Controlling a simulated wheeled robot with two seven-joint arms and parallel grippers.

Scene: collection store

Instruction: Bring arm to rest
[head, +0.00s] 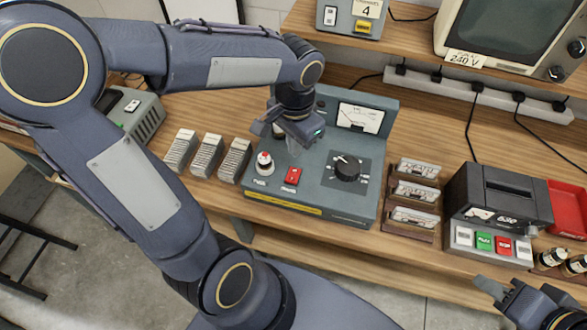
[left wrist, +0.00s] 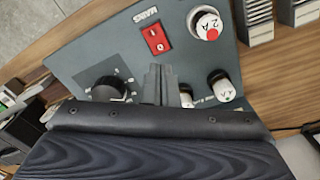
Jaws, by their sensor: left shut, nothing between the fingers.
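My left arm reaches across the head view from the left. Its gripper (head: 297,140) hangs above the grey-green instrument box (head: 335,207). In the left wrist view its fingers (left wrist: 165,85) are together with nothing between them, over the panel between the black dial knob (left wrist: 108,90) and the white caps (left wrist: 222,88). The red rocker switch (left wrist: 155,40) lies just beyond the fingertips; it also shows in the head view (head: 292,176). I cannot tell whether the fingers touch the panel. My right gripper (head: 490,287) is at the lower right, partly in view; its opening is unclear.
Card stacks (head: 207,155) stand left of the box. A wooden rack (head: 412,200), a black device with coloured buttons (head: 497,195) and a red tray (head: 567,205) stand to the right. A power strip (head: 478,92) with cables and a monitor (head: 510,35) are behind.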

